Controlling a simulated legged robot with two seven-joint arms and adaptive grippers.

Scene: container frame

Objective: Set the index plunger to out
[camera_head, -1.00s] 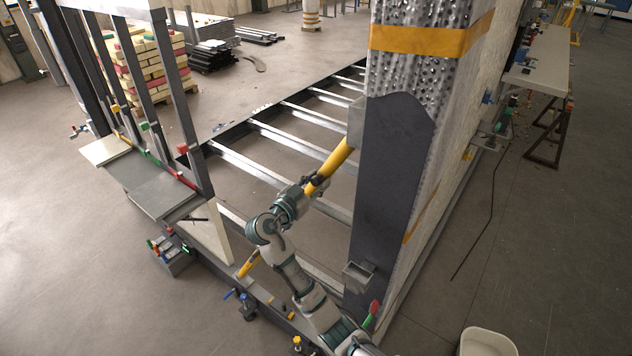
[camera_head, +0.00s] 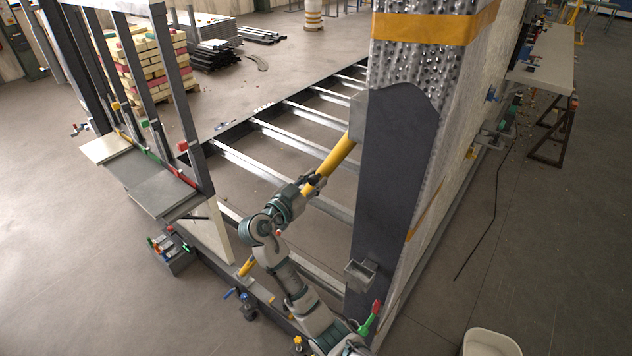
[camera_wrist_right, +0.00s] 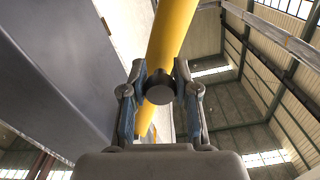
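The index plunger (camera_wrist_right: 160,88) shows in the right wrist view as a dark round knob on the side of a yellow tube (camera_wrist_right: 172,30). My right gripper (camera_wrist_right: 160,80) has one finger on each side of the knob, with the fingertips closed in against it. In the head view the right gripper (camera_head: 306,187) is at the lower part of the yellow tube (camera_head: 332,163), which slants up to the dark panel. The knob is hidden by the gripper there, and how far it stands out is hard to tell. My left gripper is not in view.
The dark panel (camera_head: 392,190) of the tall wall stands right of the arm, with a small metal box (camera_head: 361,275) low on it. Floor beams (camera_head: 250,163) lie behind. A grey shelf (camera_head: 160,190) and uprights stand left. A white bin (camera_head: 490,343) is at lower right.

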